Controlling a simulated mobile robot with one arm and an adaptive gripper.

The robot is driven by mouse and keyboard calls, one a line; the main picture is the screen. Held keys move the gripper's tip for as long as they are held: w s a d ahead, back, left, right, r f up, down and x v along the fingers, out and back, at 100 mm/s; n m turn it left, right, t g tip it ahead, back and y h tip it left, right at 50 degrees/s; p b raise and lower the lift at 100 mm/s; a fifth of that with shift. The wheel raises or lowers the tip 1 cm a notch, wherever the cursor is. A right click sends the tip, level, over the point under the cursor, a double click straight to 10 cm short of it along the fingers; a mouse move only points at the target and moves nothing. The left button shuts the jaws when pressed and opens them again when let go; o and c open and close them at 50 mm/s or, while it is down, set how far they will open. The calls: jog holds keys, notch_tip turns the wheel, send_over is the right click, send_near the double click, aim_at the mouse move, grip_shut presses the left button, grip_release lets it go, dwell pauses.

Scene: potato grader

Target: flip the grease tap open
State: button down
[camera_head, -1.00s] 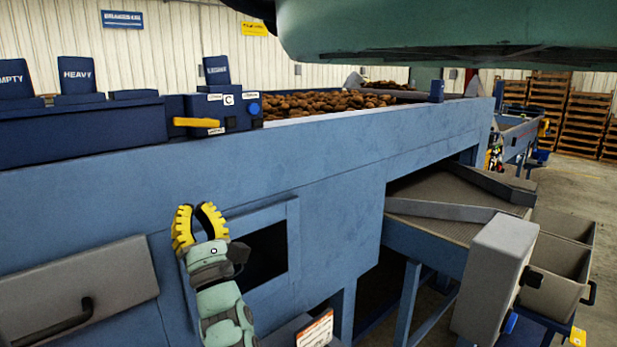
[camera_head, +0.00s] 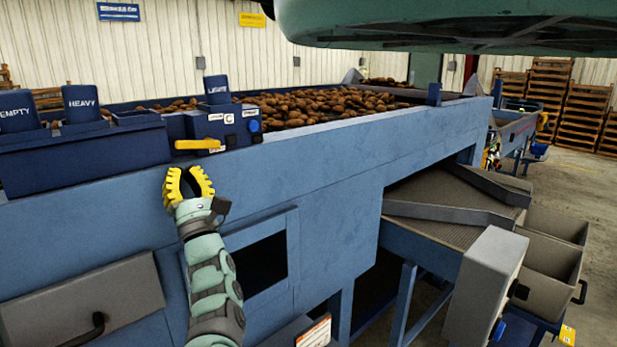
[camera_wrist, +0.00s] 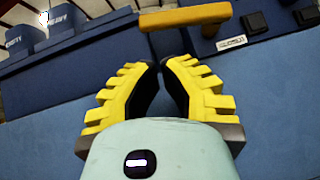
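A yellow bar-shaped handle (camera_head: 197,144) sits on the front of a blue control box on the grader's top edge; it looks like the grease tap's lever, though its label is too small to read. It lies level. In the wrist view the yellow handle (camera_wrist: 186,16) crosses the top, just beyond the fingertips. My gripper (camera_head: 184,171) is just below and left of the handle, in front of the blue side panel, pointing up. Its yellow ribbed fingers (camera_wrist: 160,64) are partly open with a narrow gap, empty and apart from the handle.
Blue bins marked EMPTY (camera_head: 18,118) and HEAVY (camera_head: 81,104) stand left of the handle. A blue knob (camera_head: 254,126) is on its right. Potatoes (camera_head: 320,105) lie on the grader behind. A grey cover with a black handle (camera_head: 80,305) is at lower left.

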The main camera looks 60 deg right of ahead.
aim_at(195, 143)
jog(key=shift+d+r+p, duration=0.2)
jog(key=shift+r+p, duration=0.45)
jog(key=shift+r, duration=0.55)
jog(key=shift+m+h, duration=0.4)
jog(key=shift+h, duration=0.1)
jog(key=shift+s+r+m+g+h, duration=0.1)
jog(key=shift+r+m+g+h, duration=0.05)
jog(key=shift+m+g+h, duration=0.65)
